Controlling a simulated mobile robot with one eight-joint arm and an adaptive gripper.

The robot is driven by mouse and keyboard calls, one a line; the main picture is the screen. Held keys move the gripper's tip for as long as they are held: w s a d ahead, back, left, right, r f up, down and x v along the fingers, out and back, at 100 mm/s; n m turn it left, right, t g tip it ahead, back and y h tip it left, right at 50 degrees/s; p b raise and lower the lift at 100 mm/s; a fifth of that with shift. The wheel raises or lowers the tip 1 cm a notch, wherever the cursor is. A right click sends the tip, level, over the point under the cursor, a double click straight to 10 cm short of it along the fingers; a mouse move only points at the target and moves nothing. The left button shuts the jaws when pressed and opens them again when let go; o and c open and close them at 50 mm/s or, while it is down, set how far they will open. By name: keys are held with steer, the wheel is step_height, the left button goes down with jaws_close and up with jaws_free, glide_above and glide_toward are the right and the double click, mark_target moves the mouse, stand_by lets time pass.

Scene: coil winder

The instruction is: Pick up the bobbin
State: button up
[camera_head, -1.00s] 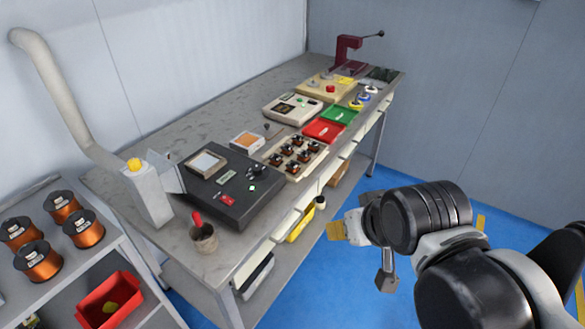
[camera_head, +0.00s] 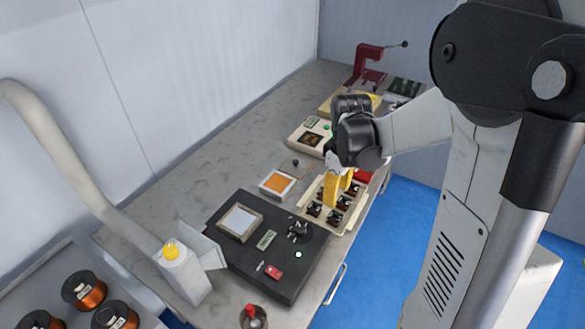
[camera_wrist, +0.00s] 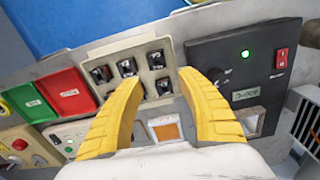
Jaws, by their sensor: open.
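The bobbin tray (camera_head: 338,231) is cream and holds several small bobbins with dark ends, such as a bobbin (camera_head: 313,209) near its left side. I cannot tell which one the task means. My gripper (camera_head: 338,187) is over the tray with its yellow fingers pointing down, hiding part of it. In the wrist view my gripper (camera_wrist: 160,82) is open, with nothing held between its fingers. There the bobbins, among them a front one (camera_wrist: 164,86), appear between and beyond the fingertips. I cannot tell the exact height above them.
A black winder unit (camera_head: 235,258) with a green light stands beside the tray. A small box with an orange top (camera_head: 277,184) is just behind it. Red (camera_wrist: 68,92) and green (camera_wrist: 28,102) trays lie on the tray's other side. A white fume-arm stand (camera_head: 186,280) is at the left.

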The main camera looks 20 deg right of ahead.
steer(key=b, duration=0.2)
glide_above(333, 216)
steer(key=f, duration=0.6)
steer(key=shift+s+a+f, duration=0.1)
steer(key=shift+s+a, duration=0.1)
steer(key=shift+s, duration=0.05)
step_height(333, 216, down, 5)
steer(key=b, duration=0.3)
steer(key=shift+w+d+f, duration=0.15)
steer(key=c, duration=1)
